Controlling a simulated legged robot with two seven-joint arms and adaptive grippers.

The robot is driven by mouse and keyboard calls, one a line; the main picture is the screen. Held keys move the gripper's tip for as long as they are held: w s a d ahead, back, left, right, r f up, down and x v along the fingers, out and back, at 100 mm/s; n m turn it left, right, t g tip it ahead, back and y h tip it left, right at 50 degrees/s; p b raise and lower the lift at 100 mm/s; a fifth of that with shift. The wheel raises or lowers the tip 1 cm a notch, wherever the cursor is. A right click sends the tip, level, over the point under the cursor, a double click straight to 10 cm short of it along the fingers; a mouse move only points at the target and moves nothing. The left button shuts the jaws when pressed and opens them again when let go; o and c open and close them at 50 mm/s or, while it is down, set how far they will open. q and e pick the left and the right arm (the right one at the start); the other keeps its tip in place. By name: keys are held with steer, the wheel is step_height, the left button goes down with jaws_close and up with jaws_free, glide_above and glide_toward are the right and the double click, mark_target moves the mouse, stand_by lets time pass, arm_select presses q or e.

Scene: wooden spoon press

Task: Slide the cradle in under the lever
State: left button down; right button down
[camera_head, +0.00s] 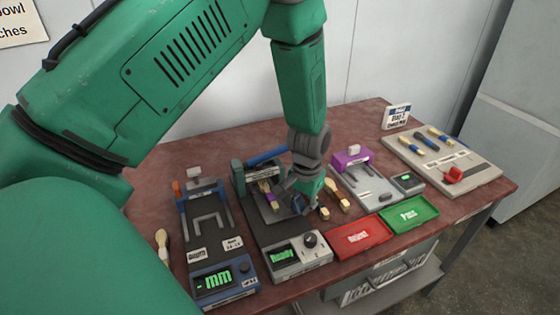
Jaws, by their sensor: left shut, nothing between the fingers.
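The press (278,227) stands in the middle of the table, with a dark bed and a grey readout box at its front. Its blue lever (267,156) lies across the top at the back. A small purple and tan piece (268,197) sits on the bed in front of the lever; it may be the cradle with a spoon, but I cannot tell them apart. My left gripper (299,205) is shut and empty, low over the right side of the bed, just right of that piece. I cannot tell whether they touch. My arm hides part of the press's right side. My right gripper is not in view.
A blue gauge (210,240) stands left of the press. Wooden spoons (337,195) lie to its right, near a purple-topped device (352,160). A red tray (361,238) and a green tray (408,214) lie at the front right. A tool board (470,183) is farther right.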

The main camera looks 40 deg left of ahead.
arm_select(q)
steer(key=shift+w+a+f, duration=0.15)
steer(key=shift+w+a, duration=0.05)
steer(key=shift+a, duration=0.9)
steer(key=shift+w+a, duration=0.15)
steer(key=shift+a, duration=0.15)
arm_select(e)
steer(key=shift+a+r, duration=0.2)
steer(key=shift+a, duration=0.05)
arm_select(q)
steer(key=shift+w+a, duration=0.1)
steer(key=shift+a, duration=0.15)
steer(key=shift+w+a, duration=0.3)
steer(key=shift+a, duration=0.25)
steer(key=shift+w+a, duration=0.25)
steer(key=shift+a, duration=0.3)
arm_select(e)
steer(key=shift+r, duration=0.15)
arm_select(q)
steer(key=shift+d+p, duration=0.15)
steer(key=shift+p, duration=0.2)
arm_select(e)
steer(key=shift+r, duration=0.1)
arm_select(q)
steer(key=shift+s+d+p, duration=0.25)
steer(key=shift+d+p, duration=0.05)
steer(key=shift+d, duration=0.15)
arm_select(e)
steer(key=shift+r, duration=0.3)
